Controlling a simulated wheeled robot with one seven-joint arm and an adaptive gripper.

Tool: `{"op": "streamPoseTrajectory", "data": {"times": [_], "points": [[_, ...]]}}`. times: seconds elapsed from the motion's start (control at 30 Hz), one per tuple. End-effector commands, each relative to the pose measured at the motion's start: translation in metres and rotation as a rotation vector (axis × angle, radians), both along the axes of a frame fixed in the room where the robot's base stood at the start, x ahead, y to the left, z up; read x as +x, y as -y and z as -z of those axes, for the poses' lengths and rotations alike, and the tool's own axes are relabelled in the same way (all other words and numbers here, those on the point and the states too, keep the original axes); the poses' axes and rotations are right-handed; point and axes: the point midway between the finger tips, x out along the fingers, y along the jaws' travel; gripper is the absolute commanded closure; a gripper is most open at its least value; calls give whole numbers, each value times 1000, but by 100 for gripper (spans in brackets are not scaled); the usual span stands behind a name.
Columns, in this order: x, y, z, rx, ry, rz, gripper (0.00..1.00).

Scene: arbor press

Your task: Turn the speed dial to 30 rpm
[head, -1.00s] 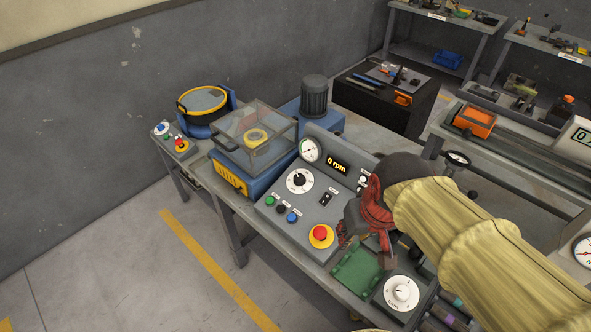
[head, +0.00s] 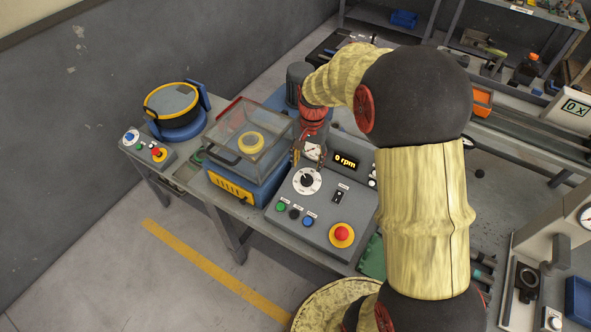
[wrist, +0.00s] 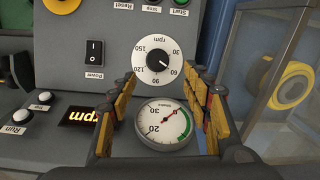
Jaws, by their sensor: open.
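The speed dial (head: 307,181) is a black knob on a round white scale on the grey sloped control panel (head: 330,215). In the wrist view the dial (wrist: 158,62) appears upside down, with marks from 30 to 150 rpm; its white pointer line seems to lie near 60. My gripper (head: 308,158) is open and empty above the panel, near the pressure gauge. In the wrist view my gripper (wrist: 162,80) has its fingers spread on either side, the dial showing between and just beyond the tips, with no contact visible. The display (head: 345,161) reads 0 rpm.
A black power switch (head: 338,196) sits right of the dial. Green, black and blue buttons and a red emergency stop (head: 341,233) are below. The round gauge (wrist: 164,124) lies close under my fingers. A clear-lidded blue machine (head: 245,150) stands left of the panel.

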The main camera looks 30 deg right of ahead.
Motion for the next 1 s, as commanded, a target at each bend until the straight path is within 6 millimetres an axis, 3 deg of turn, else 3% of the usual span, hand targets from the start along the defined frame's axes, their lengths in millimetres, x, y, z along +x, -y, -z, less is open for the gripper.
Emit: {"op": "streamPoseTrajectory", "data": {"times": [0.27, 0.73, 1.0], "points": [[-1, -1, 8, 3, -4, 74, 51], [1, -2, 71, 2, -2, 71, 51], [1, -2, 79, 2, -2, 71, 51]]}}
